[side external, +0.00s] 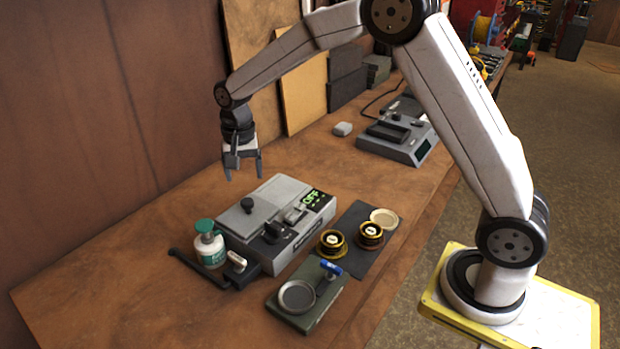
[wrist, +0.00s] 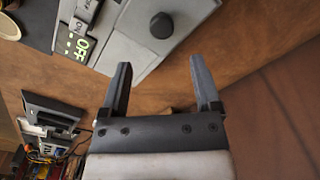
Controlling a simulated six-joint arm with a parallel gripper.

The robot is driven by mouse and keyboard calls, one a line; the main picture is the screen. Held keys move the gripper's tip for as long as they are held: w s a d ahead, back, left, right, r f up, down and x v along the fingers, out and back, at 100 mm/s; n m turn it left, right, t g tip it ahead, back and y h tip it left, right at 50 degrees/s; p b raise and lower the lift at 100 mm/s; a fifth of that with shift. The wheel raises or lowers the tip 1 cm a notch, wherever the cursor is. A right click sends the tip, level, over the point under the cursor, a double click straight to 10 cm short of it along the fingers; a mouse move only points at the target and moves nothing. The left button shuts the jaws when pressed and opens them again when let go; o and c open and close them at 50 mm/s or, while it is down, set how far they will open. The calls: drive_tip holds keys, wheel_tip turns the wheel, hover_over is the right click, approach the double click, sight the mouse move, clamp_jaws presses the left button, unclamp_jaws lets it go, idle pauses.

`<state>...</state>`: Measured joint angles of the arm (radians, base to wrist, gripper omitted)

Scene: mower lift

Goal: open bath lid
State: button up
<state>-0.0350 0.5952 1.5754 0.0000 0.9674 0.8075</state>
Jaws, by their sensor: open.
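The grey bath (side external: 290,235) sits on the wooden bench with a green OFF display on its front right. Its lid (side external: 240,221) looks closed and carries a round black knob (side external: 247,203). In the wrist view the knob (wrist: 161,25) shows at the top, on the pale grey lid (wrist: 190,12), beyond the fingertips. My gripper (side external: 243,176) hangs fingers down above and behind the bath, apart from it. In the wrist view my gripper (wrist: 160,72) has its two fingers spread with nothing between them.
Two gold-rimmed round pieces (side external: 332,242) and a cream dish (side external: 384,218) lie to the right. A dish plate (side external: 297,295) is in front. Another grey device (side external: 398,135) stands behind right. Bench left is clear.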

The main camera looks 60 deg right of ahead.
sight(247, 201)
drive_tip(key=shift+w, duration=0.15)
drive_tip(key=shift+f, duration=0.1)
drive_tip(key=shift+f, duration=3.8)
clamp_jaws()
